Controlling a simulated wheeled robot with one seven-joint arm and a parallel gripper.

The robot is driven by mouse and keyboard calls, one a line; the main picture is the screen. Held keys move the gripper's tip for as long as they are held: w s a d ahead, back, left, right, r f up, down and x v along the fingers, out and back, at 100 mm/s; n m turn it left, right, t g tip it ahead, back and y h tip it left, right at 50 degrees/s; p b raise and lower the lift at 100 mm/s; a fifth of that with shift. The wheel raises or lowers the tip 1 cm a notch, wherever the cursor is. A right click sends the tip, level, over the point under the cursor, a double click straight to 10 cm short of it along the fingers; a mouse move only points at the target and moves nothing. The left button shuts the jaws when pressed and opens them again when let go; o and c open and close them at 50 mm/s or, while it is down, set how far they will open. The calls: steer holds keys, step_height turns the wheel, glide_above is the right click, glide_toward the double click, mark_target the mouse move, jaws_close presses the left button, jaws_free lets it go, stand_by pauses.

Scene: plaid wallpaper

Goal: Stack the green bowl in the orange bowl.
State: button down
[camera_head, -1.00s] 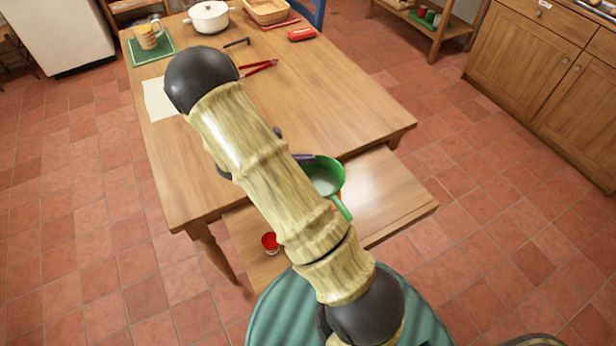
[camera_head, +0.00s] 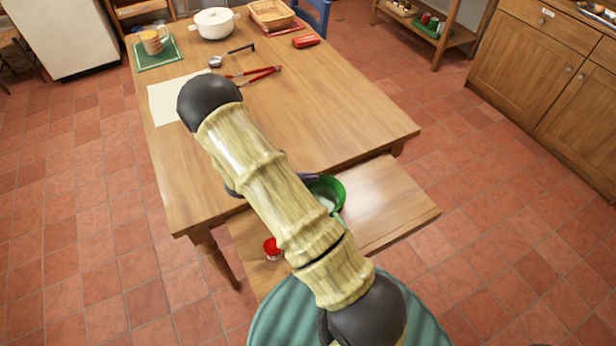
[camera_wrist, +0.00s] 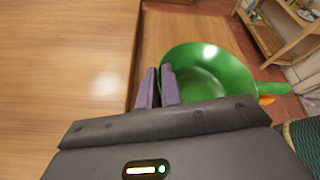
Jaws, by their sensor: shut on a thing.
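The green bowl (camera_wrist: 212,72) is held at its left rim between the purple fingers of my gripper (camera_wrist: 158,86). In the head view the green bowl (camera_head: 335,190) shows beside my arm, over the small wooden side surface, partly hidden by the arm. A small piece of orange (camera_wrist: 266,99), seemingly the orange bowl, shows past the right side of the green bowl in the wrist view. Most of it is hidden, and I cannot tell whether the two touch.
A red-topped container (camera_head: 272,248) stands on the lower wooden surface (camera_head: 395,205). The larger table (camera_head: 330,115) beside it holds red tongs (camera_head: 255,73), a ladle (camera_head: 230,55), a white pot (camera_head: 214,23) and a mug (camera_head: 152,42). The lower surface's right part is clear.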

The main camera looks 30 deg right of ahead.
steer(key=shift+f, duration=0.4)
steer(key=c, duration=1.6)
jaws_free()
steer(key=shift+o, duration=0.2)
steer(key=shift+r, duration=0.1)
steer(key=shift+r, duration=0.25)
steer(key=v, duration=1.2)
steer(key=shift+b, duration=0.4)
